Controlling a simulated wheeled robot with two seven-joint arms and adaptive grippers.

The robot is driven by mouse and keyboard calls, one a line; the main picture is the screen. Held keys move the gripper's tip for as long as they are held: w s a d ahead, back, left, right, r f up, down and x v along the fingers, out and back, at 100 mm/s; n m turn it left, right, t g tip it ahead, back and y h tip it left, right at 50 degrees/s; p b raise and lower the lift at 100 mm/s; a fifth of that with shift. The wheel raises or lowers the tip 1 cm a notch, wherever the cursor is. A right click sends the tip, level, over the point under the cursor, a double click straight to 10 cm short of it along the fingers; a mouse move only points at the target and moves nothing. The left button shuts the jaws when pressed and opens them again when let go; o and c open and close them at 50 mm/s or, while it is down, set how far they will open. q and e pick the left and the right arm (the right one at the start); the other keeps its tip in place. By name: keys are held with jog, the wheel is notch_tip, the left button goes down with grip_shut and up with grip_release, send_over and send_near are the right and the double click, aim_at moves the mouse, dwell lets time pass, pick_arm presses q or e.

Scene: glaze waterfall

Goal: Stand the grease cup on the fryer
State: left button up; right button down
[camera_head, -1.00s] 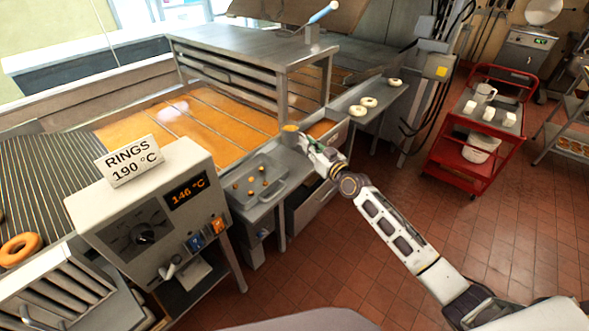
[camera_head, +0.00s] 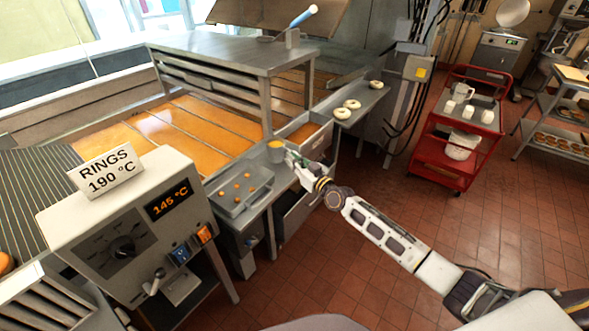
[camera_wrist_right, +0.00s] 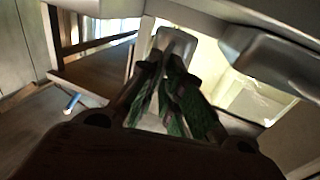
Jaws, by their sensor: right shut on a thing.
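The small metal grease cup (camera_head: 275,153), with yellow-orange showing at its top, looks upright beside the far right corner of the crumb tray. My right gripper (camera_head: 287,156) is shut on the cup's right side. In the right wrist view my green-padded fingers (camera_wrist_right: 172,75) are close together, and the cup is hard to tell from the grey surfaces there. I cannot tell whether the cup touches the surface under it. The fryer's orange oil vat (camera_head: 205,120) lies to the left, with its control box (camera_head: 130,235) in front. My left gripper is not in view.
A grey tray (camera_head: 225,212) with several small brown bits sits just left of the cup. A steel shelf (camera_head: 235,58) stands over the vat's far side. Doughnuts lie on a ledge (camera_head: 365,103) behind. A red cart (camera_head: 440,165) stands on the right.

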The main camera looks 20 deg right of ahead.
aim_at(295, 176)
jog(key=shift+f+b, duration=0.55)
jog(key=shift+f, duration=1.15)
jog(key=shift+f, duration=0.1)
jog(key=c, duration=1.6)
grip_release()
jog(key=shift+f, duration=0.1)
jog(key=v, duration=1.2)
jog(key=shift+s, duration=0.1)
